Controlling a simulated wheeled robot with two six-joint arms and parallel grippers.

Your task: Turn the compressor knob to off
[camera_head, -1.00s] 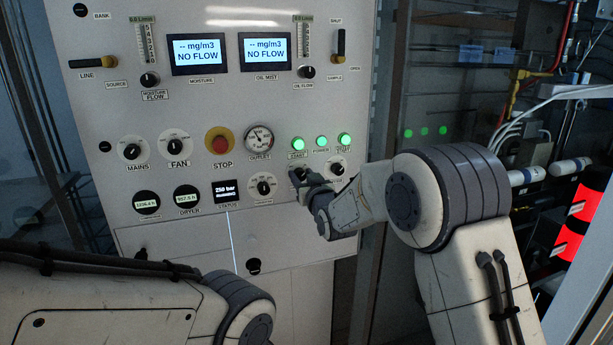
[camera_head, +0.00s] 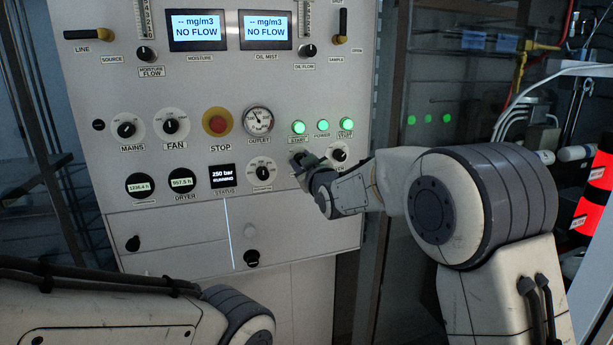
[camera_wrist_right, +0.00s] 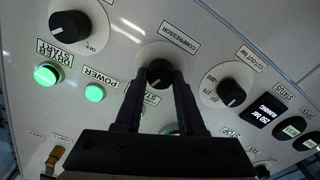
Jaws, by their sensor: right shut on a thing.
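The compressor knob (camera_wrist_right: 159,72) is a black knob on a pale dial, below its COMPRESSOR label in the right wrist view. The two dark fingers of my right gripper (camera_wrist_right: 157,82) are shut on its sides. In the head view my right gripper (camera_head: 300,160) is at the panel under the green START light and mostly hides this knob. The pointer of the knob cannot be read. My left arm shows at the lower left of the head view, but its gripper is out of frame.
The grey panel (camera_head: 190,85) carries other knobs close by: the cutout knob (camera_head: 263,172) to the left and the dryer knob (camera_head: 339,155) to the right. A red STOP button (camera_head: 217,122) is farther left. The status display (camera_head: 223,176) reads 250 bar, RUNNING.

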